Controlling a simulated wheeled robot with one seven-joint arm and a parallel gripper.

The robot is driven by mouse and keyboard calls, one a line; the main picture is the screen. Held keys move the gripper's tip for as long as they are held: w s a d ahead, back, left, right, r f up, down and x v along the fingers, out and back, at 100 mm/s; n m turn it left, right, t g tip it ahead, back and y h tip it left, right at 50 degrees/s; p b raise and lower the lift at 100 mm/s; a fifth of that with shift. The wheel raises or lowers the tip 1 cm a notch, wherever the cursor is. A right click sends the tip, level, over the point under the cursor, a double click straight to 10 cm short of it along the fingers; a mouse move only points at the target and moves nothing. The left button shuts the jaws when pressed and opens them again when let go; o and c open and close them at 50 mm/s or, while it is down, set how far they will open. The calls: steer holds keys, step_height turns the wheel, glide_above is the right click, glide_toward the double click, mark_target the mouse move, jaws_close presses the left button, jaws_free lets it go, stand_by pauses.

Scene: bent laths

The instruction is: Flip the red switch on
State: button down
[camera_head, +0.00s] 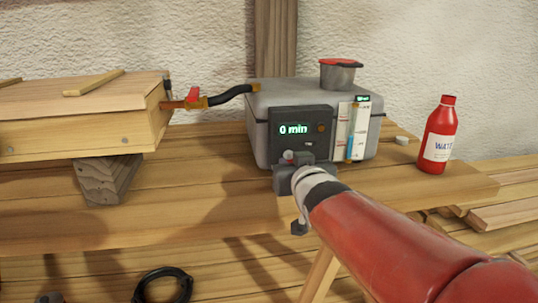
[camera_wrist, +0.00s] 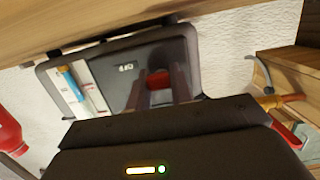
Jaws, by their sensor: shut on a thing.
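The grey steamer box (camera_head: 200,97) stands on the wooden bench, with a dark control panel on its front. The panel display (camera_head: 293,129) reads "0 min" in green. In the wrist view the red switch (camera_wrist: 158,79) sits on the dark panel (camera_wrist: 122,90), between the two fingers of my gripper (camera_wrist: 161,88). The fingers are shut on the switch, and they hide part of it. In the head view my gripper (camera_head: 288,160) is at the lower part of the panel and hides most of the switch.
A red water bottle (camera_head: 437,140) stands right of the box. A red-lidded filler cup (camera_head: 340,75) is on top. A black hose (camera_head: 230,94) with a red-handled valve (camera_head: 192,97) runs left to a wooden chest (camera_head: 75,125). A white cap (camera_head: 402,140) lies near the bottle.

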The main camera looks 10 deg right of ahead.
steer(key=r+g+p, duration=0.1)
steer(key=g, duration=0.1)
steer(key=shift+a+r+g, duration=0.1)
steer(key=shift+r+g, duration=0.05)
steer(key=shift+g, duration=0.15)
steer(key=shift+w+r+g, duration=0.15)
steer(key=shift+r+g, duration=0.15)
steer(key=shift+g, duration=1)
steer(key=shift+w+r+g, duration=0.1)
steer(key=shift+r+g, duration=0.2)
steer(key=shift+g, duration=1)
steer(key=c, duration=1.2)
jaws_free()
steer(key=shift+c, duration=0.2)
steer(key=shift+r, duration=0.15)
steer(key=v, duration=0.7)
steer(key=shift+s+r+p, duration=0.2)
steer(key=shift+p, duration=0.1)
